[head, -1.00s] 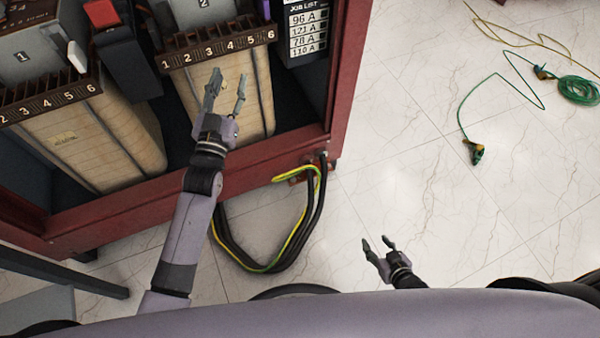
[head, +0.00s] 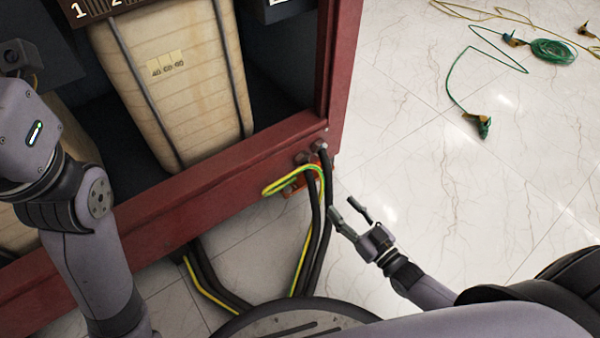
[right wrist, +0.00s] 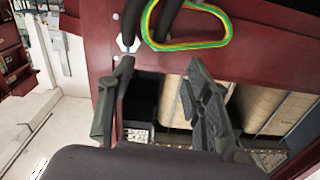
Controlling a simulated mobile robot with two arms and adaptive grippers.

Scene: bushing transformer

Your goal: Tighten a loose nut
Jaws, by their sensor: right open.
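Cable ends are bolted to the lower corner of the red cabinet frame (head: 215,180), at small grey bolt heads or nuts (head: 320,146). In the right wrist view a pale hexagonal nut (right wrist: 128,42) shows on the red frame beside a black cable. Which nut is loose cannot be told. My right gripper (head: 350,210) is open and empty, below and right of the cable ends. In the right wrist view its fingers (right wrist: 160,78) are spread, with the nut just beyond the left fingertip. My left arm stands at the left of the head view; its fingers are out of frame.
Black cables (head: 313,235) and a yellow-green cable (head: 302,262) hang in front of the frame, close to my right gripper. Wrapped coils (head: 178,85) stand inside the cabinet.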

